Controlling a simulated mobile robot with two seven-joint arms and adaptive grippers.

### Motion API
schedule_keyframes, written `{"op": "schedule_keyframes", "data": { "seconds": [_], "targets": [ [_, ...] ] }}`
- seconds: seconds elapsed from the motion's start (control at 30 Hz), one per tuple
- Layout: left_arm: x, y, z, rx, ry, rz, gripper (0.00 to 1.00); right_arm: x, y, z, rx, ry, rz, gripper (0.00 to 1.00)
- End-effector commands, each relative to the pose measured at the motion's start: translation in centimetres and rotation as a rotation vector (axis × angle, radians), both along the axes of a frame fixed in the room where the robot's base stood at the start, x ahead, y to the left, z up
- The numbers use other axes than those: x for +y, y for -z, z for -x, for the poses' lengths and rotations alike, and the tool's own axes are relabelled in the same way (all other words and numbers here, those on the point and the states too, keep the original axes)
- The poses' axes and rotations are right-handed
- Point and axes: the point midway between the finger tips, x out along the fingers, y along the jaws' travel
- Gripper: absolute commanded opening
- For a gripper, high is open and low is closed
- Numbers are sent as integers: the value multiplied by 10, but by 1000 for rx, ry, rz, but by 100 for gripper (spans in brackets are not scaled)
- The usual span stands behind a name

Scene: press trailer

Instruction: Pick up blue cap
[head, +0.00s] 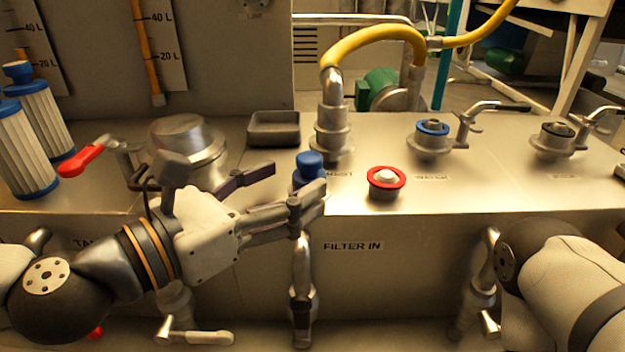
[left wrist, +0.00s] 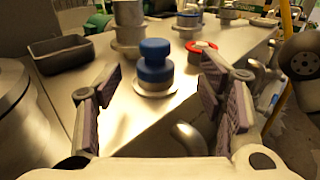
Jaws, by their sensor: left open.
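The blue cap (head: 308,166) stands upright on the metal counter, near its front edge and left of the red-ringed fitting. It has a round knob on a wider blue body. My left gripper (head: 296,182) is open, reaching in from the left, and its near finger hides the cap's lower part in the head view. In the left wrist view the cap (left wrist: 155,66) stands ahead, in the gap between the two open fingers (left wrist: 162,80), with nothing held. My right arm shows at the right of the head view, but its gripper is out of view.
A grey tray (head: 274,130) and a pipe fitting with a yellow hose (head: 331,125) stand behind the cap. The red-ringed fitting (head: 386,184) is to its right. A red-handled valve (head: 85,157) and blue-ended filters (head: 22,150) are at left. Valves with metal levers stand at right.

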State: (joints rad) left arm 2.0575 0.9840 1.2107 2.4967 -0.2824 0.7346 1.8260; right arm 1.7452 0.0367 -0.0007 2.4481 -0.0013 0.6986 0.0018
Motion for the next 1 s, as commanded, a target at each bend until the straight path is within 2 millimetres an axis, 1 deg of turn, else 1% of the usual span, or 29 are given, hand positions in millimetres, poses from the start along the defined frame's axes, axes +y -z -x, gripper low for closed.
{"op": "schedule_keyframes", "data": {
  "seconds": [0.1,0.23,0.33,0.5,0.53,0.57,0.6,0.77,1.0],
  "targets": [
    [-13,1,-18,-6,1,-3,63,0,-1,-1,-4,0,0,0],
    [-28,2,-34,-9,2,-2,63,0,-3,-4,-12,0,0,0],
    [-33,2,-39,-7,1,-1,63,0,-3,-4,-13,0,0,0],
    [-32,3,-39,-6,1,-1,63,0,-3,-4,-12,0,0,0],
    [-32,3,-39,-6,1,-1,58,0,-3,-4,-12,0,0,0],
    [-32,3,-39,-6,1,-1,51,0,-3,-4,-12,0,0,0],
    [-32,3,-39,-6,1,-1,42,0,-3,-4,-12,0,0,0],
    [-32,3,-39,-6,1,-1,6,0,-3,-4,-12,0,0,0],
    [-32,4,-39,-4,0,-3,5,0,-3,-4,-12,0,0,0]
  ]
}}
